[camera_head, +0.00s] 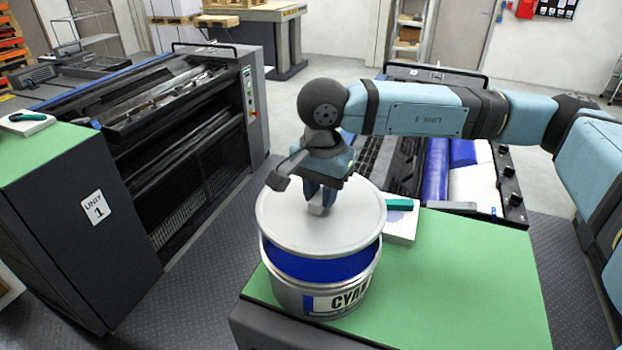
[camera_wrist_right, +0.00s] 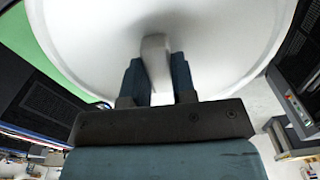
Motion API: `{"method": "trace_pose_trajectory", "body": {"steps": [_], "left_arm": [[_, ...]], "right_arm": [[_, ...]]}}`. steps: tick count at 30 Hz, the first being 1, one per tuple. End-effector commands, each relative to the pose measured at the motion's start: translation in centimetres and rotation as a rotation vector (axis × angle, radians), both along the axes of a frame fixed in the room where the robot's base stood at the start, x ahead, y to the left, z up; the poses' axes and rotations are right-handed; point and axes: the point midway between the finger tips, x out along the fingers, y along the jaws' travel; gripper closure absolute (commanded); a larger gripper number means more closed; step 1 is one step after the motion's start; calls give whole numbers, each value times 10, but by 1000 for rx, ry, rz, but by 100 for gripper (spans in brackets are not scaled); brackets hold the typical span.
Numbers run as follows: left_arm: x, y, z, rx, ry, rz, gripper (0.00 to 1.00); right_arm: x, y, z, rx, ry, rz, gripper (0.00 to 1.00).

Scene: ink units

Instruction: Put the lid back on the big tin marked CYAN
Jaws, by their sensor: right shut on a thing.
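The big tin (camera_head: 318,292) marked CYAN stands upright on the green top of a cabinet, with blue ink showing inside below its rim. The round pale grey lid (camera_head: 290,225) is above the tin's mouth, with a gap at the front through which the blue shows. My right gripper (camera_head: 318,203) points down and is shut on the lid's block-shaped handle. In the right wrist view the handle (camera_wrist_right: 156,62) sits between both fingers, and the lid (camera_wrist_right: 90,50) fills the upper middle. The lid's far edge against the tin is hidden. My left gripper is not in view.
The green cabinet top (camera_head: 460,280) is clear to the right of the tin. A white pad with a teal object (camera_head: 399,204) lies just behind the tin. A press with blue and white rollers (camera_head: 465,170) stands behind.

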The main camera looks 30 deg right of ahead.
Motion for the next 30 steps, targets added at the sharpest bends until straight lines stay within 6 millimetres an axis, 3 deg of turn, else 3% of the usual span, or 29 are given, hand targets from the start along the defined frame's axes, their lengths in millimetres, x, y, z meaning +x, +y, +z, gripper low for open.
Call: {"method": "trace_pose_trajectory", "body": {"steps": [16,21,30], "left_arm": [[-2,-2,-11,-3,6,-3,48],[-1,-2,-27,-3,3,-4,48],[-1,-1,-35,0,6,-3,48]], "right_arm": [[0,-1,-40,-1,1,-2,100],[0,0,-59,0,0,0,100],[0,0,-64,0,0,1,100]]}}
